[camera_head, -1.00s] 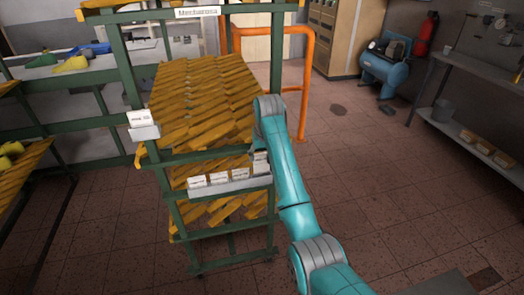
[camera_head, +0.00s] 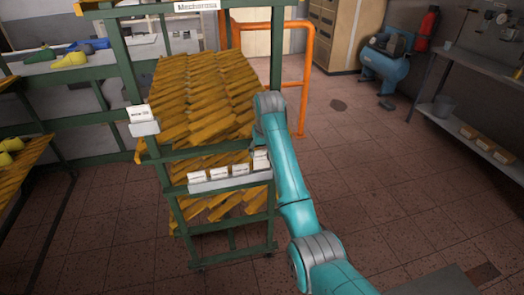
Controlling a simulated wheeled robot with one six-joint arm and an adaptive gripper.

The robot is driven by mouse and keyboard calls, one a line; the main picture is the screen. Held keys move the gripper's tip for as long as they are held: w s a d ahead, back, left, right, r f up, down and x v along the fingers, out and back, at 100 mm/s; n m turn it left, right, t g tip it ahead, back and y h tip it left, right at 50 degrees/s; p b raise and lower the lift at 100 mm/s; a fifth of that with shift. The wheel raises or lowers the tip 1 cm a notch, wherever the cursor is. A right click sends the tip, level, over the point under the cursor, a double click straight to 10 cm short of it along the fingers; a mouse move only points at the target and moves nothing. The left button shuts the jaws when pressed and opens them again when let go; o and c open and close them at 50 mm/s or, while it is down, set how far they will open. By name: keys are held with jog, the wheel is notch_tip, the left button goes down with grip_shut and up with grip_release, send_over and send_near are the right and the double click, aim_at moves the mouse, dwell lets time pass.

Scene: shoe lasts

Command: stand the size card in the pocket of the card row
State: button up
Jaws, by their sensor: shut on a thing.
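The card row (camera_head: 230,182) is a pale grey rail across the front of the rack, with several white cards standing in it. My gripper (camera_head: 259,153) is at the right end of the row, small and partly hidden by my teal arm. It is shut on a white size card (camera_head: 261,163), which looks upright at the right-end pocket. I cannot tell whether its lower edge is inside the pocket or just above it. The other white cards (camera_head: 222,171) stand to its left.
An orange rail (camera_head: 303,80) stands behind. The floor at right is open.

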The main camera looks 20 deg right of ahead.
aim_at(262, 160)
jog(key=shift+f, duration=2.15)
dwell(1.3)
jog(key=o, duration=1.3)
jog(key=shift+r, duration=0.2)
jog(key=shift+v, duration=1.95)
jog(key=shift+s+v, duration=0.3)
jog(key=shift+v, duration=1.1)
jog(key=shift+s+v, duration=0.25)
jog(key=shift+v, duration=1.15)
jog(key=shift+f, duration=0.2)
